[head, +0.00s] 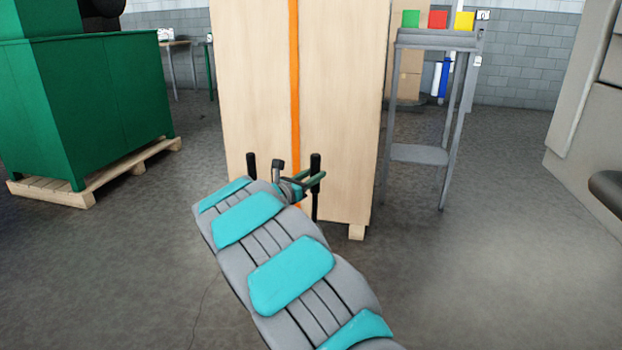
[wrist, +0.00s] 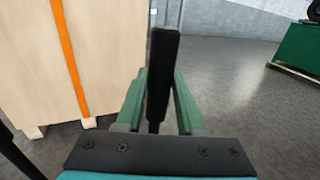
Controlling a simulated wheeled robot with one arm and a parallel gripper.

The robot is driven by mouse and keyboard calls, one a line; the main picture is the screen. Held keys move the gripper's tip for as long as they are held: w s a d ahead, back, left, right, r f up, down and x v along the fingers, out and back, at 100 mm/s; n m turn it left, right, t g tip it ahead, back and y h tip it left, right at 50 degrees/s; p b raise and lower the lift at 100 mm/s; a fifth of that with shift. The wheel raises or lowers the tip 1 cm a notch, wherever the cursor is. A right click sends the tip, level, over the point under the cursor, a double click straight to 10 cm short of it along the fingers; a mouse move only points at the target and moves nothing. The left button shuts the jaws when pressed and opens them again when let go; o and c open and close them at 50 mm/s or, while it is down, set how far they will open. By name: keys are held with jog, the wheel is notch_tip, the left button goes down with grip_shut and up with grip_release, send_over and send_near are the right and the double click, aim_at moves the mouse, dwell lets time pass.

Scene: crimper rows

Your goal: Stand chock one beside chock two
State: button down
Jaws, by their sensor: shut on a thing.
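Two slim black upright bars show in front of the wooden crate; no label tells which is chock one or chock two. The right bar (head: 315,163) stands upright at the green fingers of my gripper (head: 311,181). In the wrist view, my gripper (wrist: 158,100) has this black bar (wrist: 163,60) between its green fingers and is shut on it. The bar's lower end is partly hidden. The left bar (head: 251,166) is apart from my gripper, its lower part hidden by my arm. A dark piece (wrist: 18,155) at the wrist view's lower left may be this bar.
The wooden crate (head: 345,90) with an orange stripe stands close behind my gripper. A grey stand (head: 420,154) with green, red and yellow blocks is to its right. A green box (head: 100,110) on a pallet is at left. The floor between is clear.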

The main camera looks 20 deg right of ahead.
aim_at(313, 193)
jog(key=shift+w+d, duration=0.1)
jog(key=shift+w, duration=0.15)
jog(key=shift+f, duration=1.55)
jog(key=c, duration=0.5)
grip_release()
jog(key=shift+f, duration=0.1)
jog(key=shift+s, duration=0.1)
jog(key=v, duration=1.2)
